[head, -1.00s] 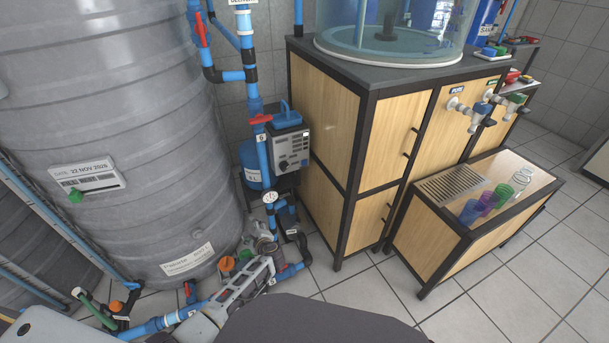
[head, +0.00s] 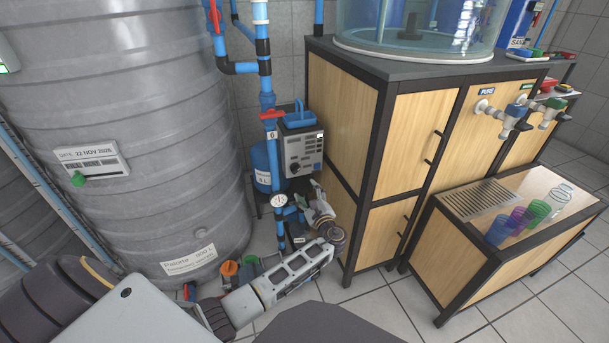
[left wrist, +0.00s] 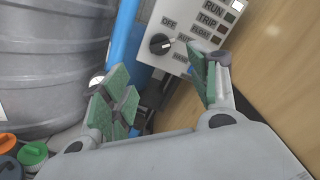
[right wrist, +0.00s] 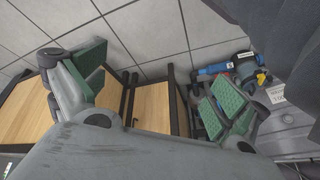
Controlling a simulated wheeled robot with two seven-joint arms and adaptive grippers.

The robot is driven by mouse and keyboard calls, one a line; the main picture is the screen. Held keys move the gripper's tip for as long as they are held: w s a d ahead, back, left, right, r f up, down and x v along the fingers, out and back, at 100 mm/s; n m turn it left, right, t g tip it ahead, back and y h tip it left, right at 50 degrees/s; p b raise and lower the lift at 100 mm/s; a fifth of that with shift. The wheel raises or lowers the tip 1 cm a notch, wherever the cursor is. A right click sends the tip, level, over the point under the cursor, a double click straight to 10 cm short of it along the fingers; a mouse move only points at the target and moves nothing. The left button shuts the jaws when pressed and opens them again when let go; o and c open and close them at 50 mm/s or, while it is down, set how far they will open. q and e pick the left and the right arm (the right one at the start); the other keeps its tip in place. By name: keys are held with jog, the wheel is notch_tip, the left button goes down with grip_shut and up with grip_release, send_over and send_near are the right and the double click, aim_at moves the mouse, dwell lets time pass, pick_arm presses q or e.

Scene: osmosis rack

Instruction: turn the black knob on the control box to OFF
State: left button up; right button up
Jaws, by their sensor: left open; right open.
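The control box (head: 303,151) is a grey panel on the blue pipework beside the tank. Its black knob (left wrist: 161,44) shows in the left wrist view, among the labels OFF, AUTO and HAND. Its light mark seems to point right, towards AUTO. My left gripper (left wrist: 156,66) is open and empty. Its green-padded fingers reach up towards the box; the knob appears between and beyond the tips, apparently untouched. In the head view the left gripper (head: 318,208) is below and right of the box, partly merged with the pipes. My right gripper (right wrist: 158,84) is open and empty.
A large grey tank (head: 130,120) stands left of the box. A wooden cabinet (head: 340,105) stands close on its right. Blue pipes with a red valve handle (head: 272,114) run beside the box. A low bench (head: 470,250) with coloured cups is at the right.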

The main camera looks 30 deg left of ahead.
aim_at(296, 171)
dwell(0.3)
pick_arm(q)
jog(key=shift+b+x, duration=2.1)
jog(key=shift+x, duration=4.8)
pick_arm(e)
notch_tip(296, 171, down, 9)
jog(key=a+t+y, duration=0.1)
jog(key=a, duration=0.1)
jog(key=shift+w+a+m+t, duration=0.2)
jog(key=shift+w+m+t, duration=0.1)
jog(key=shift+w, duration=0.15)
pick_arm(q)
jog(key=shift+a, duration=0.1)
jog(key=c, duration=1)
